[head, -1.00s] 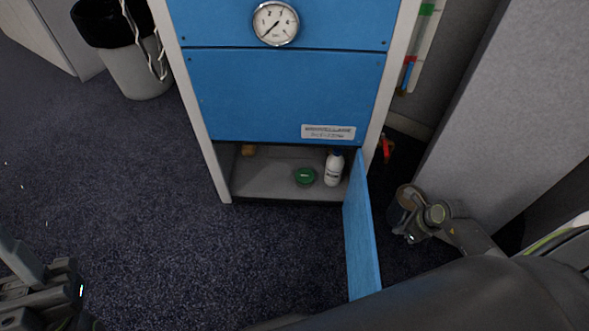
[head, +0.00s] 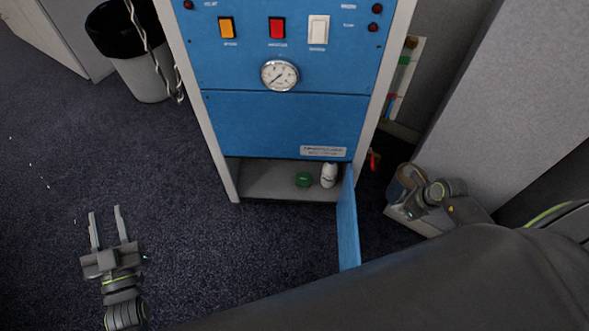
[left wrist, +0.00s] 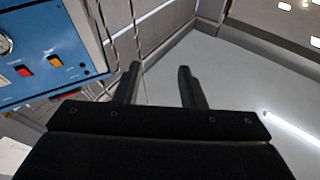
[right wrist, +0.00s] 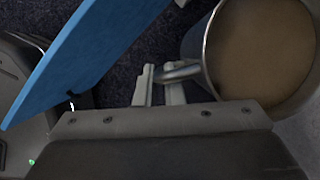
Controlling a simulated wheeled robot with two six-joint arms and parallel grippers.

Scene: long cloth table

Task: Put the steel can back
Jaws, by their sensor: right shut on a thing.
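The steel can (right wrist: 316,40) looks like a round open metal mug with a side handle and a tan inside; it also shows in the head view (head: 399,190). My right gripper (right wrist: 160,72) is shut on its handle, right of the cabinet; it also shows in the head view (head: 417,203). The blue cabinet (head: 270,122) has an open low compartment (head: 262,181). Its blue door (head: 347,228) stands swung out, between the compartment and the can. My left gripper (head: 107,212) is open and empty over the carpet; its spread fingers show in the left wrist view (left wrist: 160,85).
A green round item (head: 303,180) and a white bottle (head: 328,176) stand in the compartment's right part; its left part looks clear. A bin (head: 140,72) stands left of the cabinet. A grey partition (head: 490,80) rises at the right. Open carpet lies at left.

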